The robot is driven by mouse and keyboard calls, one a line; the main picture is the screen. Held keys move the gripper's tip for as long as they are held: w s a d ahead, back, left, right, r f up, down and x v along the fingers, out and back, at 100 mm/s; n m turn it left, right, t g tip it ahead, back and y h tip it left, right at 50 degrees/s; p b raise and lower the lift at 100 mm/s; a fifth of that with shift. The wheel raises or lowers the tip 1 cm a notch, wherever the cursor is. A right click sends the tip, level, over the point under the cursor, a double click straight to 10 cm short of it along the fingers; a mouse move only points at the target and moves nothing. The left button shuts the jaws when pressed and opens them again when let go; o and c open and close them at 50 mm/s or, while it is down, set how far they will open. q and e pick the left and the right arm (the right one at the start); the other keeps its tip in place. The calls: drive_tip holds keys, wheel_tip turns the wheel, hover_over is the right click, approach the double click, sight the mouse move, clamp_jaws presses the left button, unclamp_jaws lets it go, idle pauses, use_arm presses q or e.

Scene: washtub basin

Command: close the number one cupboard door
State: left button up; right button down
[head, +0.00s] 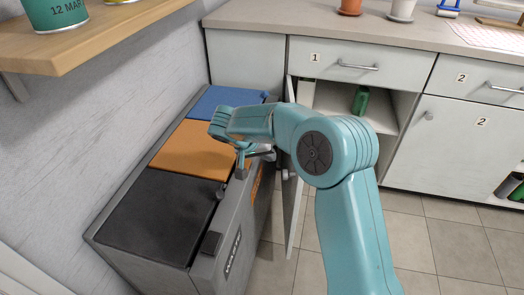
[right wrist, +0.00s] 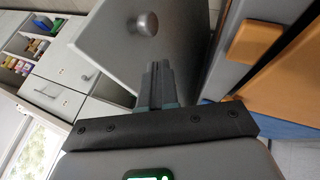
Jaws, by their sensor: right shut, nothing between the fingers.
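The number one cupboard door (head: 293,222) stands open in the head view, swung out towards me and seen nearly edge-on, partly hidden by my right arm. In the right wrist view its grey panel (right wrist: 110,48) fills the upper middle, with a round metal knob (right wrist: 145,23) on it. My right gripper (head: 262,154) is over the front edge of the bins, on the door's left side. In the right wrist view its fingers (right wrist: 158,72) are shut and empty, in front of the panel below the knob. I cannot tell whether they touch the door. My left gripper is not in view.
The open cupboard holds a green item (head: 360,100). Drawer one (head: 335,60) above it is shut. Bins with blue, orange and black lids (head: 165,210) stand close to the door's left. A wooden shelf (head: 100,45) juts out upper left. Tiled floor lies clear on the right.

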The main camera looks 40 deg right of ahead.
drive_tip(key=d+f, duration=0.1)
drive_tip(key=s+d+f+b, duration=0.1)
drive_tip(key=d, duration=0.1)
drive_tip(key=d+f, duration=0.1)
drive_tip(key=shift+s+d+f, duration=0.15)
drive_tip(key=shift+s+d, duration=0.05)
drive_tip(key=shift+s, duration=0.1)
drive_tip(key=shift+s+d, duration=0.4)
drive_tip(key=shift+d, duration=0.1)
